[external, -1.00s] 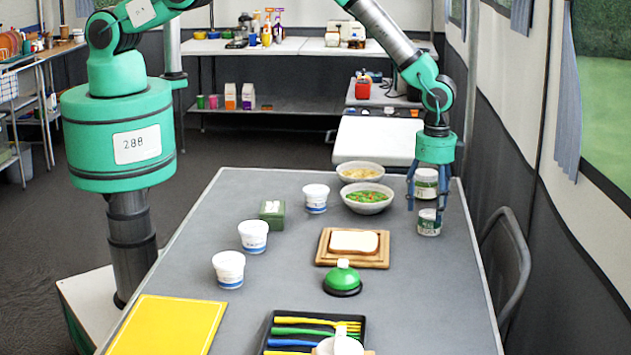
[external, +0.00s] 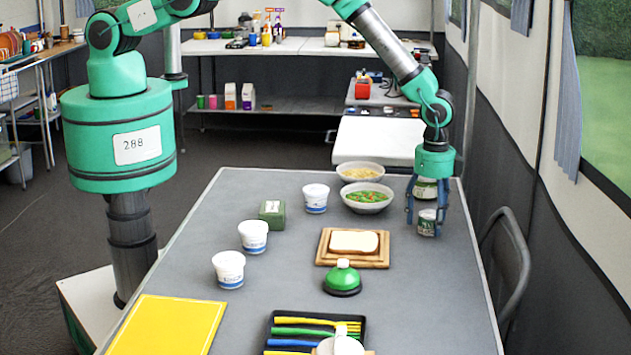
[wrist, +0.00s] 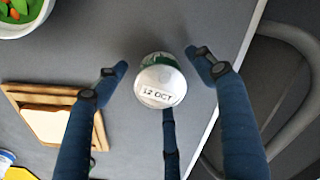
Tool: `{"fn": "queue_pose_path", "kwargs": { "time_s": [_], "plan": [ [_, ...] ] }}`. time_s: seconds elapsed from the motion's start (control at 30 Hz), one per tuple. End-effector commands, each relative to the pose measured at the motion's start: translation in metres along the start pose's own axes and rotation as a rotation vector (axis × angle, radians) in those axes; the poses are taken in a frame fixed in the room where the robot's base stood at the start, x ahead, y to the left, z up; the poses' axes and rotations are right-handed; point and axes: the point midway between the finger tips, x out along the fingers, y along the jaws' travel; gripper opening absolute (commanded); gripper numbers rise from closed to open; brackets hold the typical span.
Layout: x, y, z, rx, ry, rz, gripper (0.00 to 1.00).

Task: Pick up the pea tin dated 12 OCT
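A pea tin (external: 427,223) stands upright near the right edge of the table. In the wrist view the lid of this tin (wrist: 160,86) reads "12 OCT". My gripper (external: 427,219) points down over it, with its fingers spread around the tin. In the wrist view my gripper (wrist: 160,75) is open, with visible gaps between the fingers and the tin on both sides.
Bowls of vegetables (external: 367,197) and pale food (external: 359,172) stand left of the tins. A bread board (external: 352,259), a green bell (external: 342,279), white tubs (external: 254,236) and a green box (external: 272,213) are on the table. A chair (external: 508,262) stands beyond the right edge.

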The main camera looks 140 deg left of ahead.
Motion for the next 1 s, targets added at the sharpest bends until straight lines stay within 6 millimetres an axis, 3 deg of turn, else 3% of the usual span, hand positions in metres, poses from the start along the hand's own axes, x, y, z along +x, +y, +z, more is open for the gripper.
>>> {"fn": "queue_pose_path", "kwargs": {
  "time_s": [0.03, 0.27, 0.67, 1.0],
  "plan": [
    [0.0, 0.0, 0.0, 0.0, 0.0, 0.0, 0.61],
    [0.0, 0.0, 0.0, 0.0, 0.0, 0.0, 0.17],
    [-0.005, 0.0, 0.0, 0.0, 0.001, -0.001, 0.16],
    [-0.039, -0.001, -0.001, 0.0, 0.002, -0.001, 0.16]
  ]
}}
